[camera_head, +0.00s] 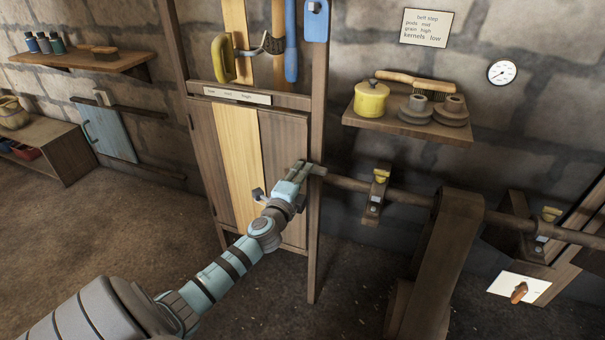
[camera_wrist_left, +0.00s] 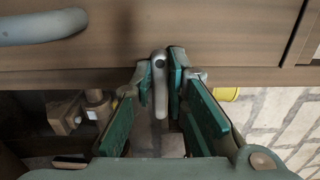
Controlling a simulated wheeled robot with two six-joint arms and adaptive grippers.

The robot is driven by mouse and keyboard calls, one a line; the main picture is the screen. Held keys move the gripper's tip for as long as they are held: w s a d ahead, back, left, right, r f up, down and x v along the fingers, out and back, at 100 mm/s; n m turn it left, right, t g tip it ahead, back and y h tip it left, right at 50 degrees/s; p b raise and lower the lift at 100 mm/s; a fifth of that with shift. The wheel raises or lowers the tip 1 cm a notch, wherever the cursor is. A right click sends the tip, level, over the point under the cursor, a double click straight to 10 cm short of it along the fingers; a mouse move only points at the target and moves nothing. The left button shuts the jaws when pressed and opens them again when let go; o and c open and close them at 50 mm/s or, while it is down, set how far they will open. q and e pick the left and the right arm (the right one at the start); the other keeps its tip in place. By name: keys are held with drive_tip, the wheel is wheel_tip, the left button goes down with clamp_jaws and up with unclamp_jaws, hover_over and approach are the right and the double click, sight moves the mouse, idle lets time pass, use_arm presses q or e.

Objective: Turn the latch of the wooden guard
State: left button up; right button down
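The wooden guard (camera_head: 283,150) is a door-like panel of dark and pale vertical boards in a timber frame, left of centre in the head view. Its bluish handle (camera_head: 257,194) also shows at the top left of the left wrist view (camera_wrist_left: 40,27). The latch (camera_wrist_left: 160,72) is a small grey metal lever at the wood edge in the left wrist view. My left gripper (camera_head: 303,169) is at the guard's right post. Its teal fingers (camera_wrist_left: 160,80) lie close on both sides of the latch and appear shut on it. In the head view the gripper hides the latch. My right gripper is out of view.
A horizontal shaft (camera_head: 410,195) runs right from behind the post, with brackets and a wide belt (camera_head: 447,245). A shelf (camera_head: 405,128) with a yellow pot (camera_head: 371,101) is on the wall above. Tools hang over the guard. The floor at front left is clear.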

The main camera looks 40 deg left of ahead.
use_arm(q)
drive_tip(key=o, duration=0.4)
drive_tip(key=v, duration=1.2)
drive_tip(key=shift+d, duration=0.1)
